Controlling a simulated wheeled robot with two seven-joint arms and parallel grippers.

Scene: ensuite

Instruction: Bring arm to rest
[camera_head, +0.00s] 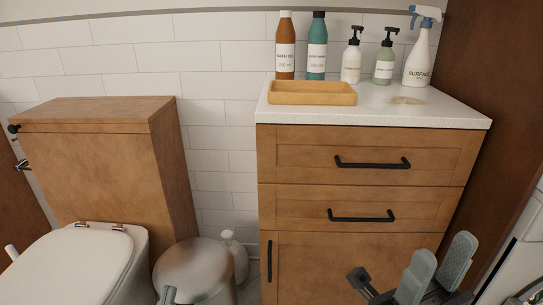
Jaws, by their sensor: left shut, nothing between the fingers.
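My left gripper (168,296) shows only as a small grey tip at the bottom edge, in front of the metal bin. It is shut and nothing shows in it; the rest of that arm is out of the picture. My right gripper (438,262) is at the bottom right, in front of the wooden cabinet's lower right part. Its two grey fingers point up and stand apart, with nothing seen between them.
The wooden cabinet (360,190) has black handles and a white top holding a tray (312,93), several bottles and a yellowish stain (407,100). A toilet (75,265), metal bin (195,268) and small white bottle (235,255) stand left. A white appliance (520,265) is at right.

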